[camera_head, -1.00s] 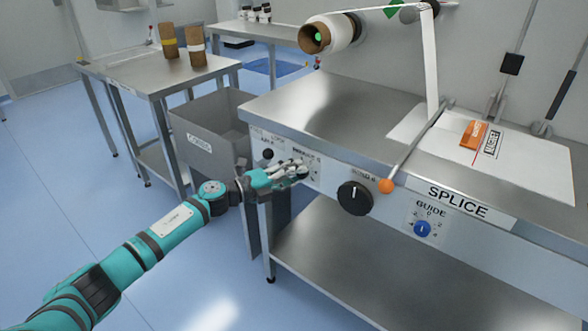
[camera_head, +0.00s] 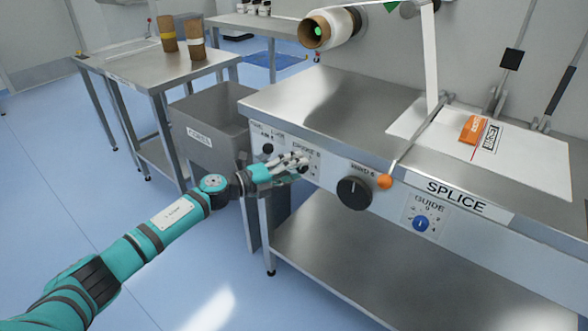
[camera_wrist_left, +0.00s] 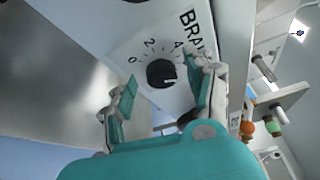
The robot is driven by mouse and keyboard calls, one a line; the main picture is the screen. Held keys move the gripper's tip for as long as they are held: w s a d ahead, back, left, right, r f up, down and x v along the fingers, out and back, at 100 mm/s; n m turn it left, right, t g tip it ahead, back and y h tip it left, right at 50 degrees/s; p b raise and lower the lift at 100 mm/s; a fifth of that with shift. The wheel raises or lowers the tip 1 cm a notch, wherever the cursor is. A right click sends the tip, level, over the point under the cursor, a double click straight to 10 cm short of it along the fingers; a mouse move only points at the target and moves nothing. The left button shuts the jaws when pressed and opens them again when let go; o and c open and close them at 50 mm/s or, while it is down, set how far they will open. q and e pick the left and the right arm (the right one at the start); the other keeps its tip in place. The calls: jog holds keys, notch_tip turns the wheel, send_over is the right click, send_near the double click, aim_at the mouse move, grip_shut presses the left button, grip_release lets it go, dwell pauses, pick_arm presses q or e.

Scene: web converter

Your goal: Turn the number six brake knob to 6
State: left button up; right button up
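The brake knob is a small black dial (camera_wrist_left: 161,73) on a white plate in the left wrist view. The plate carries a scale with 0 and 2 legible and a partly cut-off "BRAKE" label. A pale pointer mark shows on the knob's right side; its exact reading is unclear. My left gripper (camera_wrist_left: 163,86) is open, with one finger on each side of the knob in the picture; I cannot tell whether they touch it. In the head view my left gripper (camera_head: 294,165) is at the panel below the brake label and hides most of the knob. My right gripper is not in view.
A large black knob (camera_head: 354,193) and an orange ball-ended lever (camera_head: 384,181) are right of the gripper. A blue guide knob (camera_head: 421,223) is further right. A small black knob (camera_head: 267,149) is left. A grey cores bin (camera_head: 205,137) stands beside the bench.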

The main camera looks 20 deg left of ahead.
pick_arm(q)
jog(key=v, duration=1.2)
jog(key=shift+f, duration=0.1)
